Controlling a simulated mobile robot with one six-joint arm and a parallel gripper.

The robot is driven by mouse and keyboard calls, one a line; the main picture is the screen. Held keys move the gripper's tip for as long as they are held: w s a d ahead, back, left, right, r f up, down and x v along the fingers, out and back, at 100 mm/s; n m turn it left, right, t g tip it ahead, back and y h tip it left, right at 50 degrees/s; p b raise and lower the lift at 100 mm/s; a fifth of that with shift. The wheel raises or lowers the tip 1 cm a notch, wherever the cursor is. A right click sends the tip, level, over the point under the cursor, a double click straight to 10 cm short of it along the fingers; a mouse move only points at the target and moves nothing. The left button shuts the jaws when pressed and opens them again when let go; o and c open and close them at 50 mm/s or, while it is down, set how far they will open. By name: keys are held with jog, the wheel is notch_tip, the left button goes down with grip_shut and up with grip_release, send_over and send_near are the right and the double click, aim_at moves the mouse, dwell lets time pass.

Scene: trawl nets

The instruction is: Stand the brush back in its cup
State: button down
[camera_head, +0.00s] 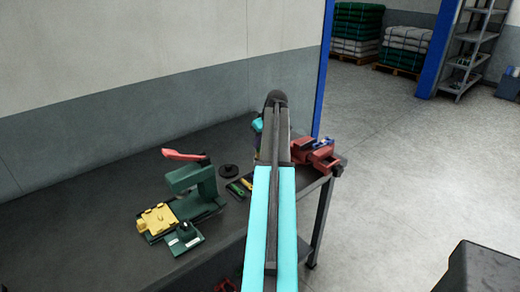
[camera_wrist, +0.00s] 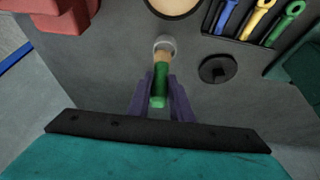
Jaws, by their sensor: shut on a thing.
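In the wrist view, my gripper (camera_wrist: 160,84) has its purple fingers shut on the green handle of the brush (camera_wrist: 159,88). A tan part runs from the handle away from me to a small grey round piece (camera_wrist: 165,43). I cannot tell whether that piece is the brush's own end or a small cup around it. A round, dark-rimmed thing with a tan inside (camera_wrist: 175,6) is cut off at the top edge; I cannot tell whether it is the cup. In the head view my arm hides the gripper and brush.
A dark bench (camera_head: 90,215) carries a green press (camera_head: 192,185) with a red lever, a yellow block (camera_head: 158,219) and a red vise (camera_head: 316,155). A black disc (camera_wrist: 217,69) and a tray with blue, yellow and green tools (camera_wrist: 257,18) lie right of the brush.

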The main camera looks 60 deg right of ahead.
jog(key=shift+f+p, duration=0.45)
jog(key=shift+f, duration=1.35)
jog(key=shift+f, duration=0.1)
jog(key=c, duration=1.6)
grip_release()
jog(key=shift+r, duration=0.25)
jog(key=shift+b+v, duration=1.25)
jog(key=shift+v, duration=4.65)
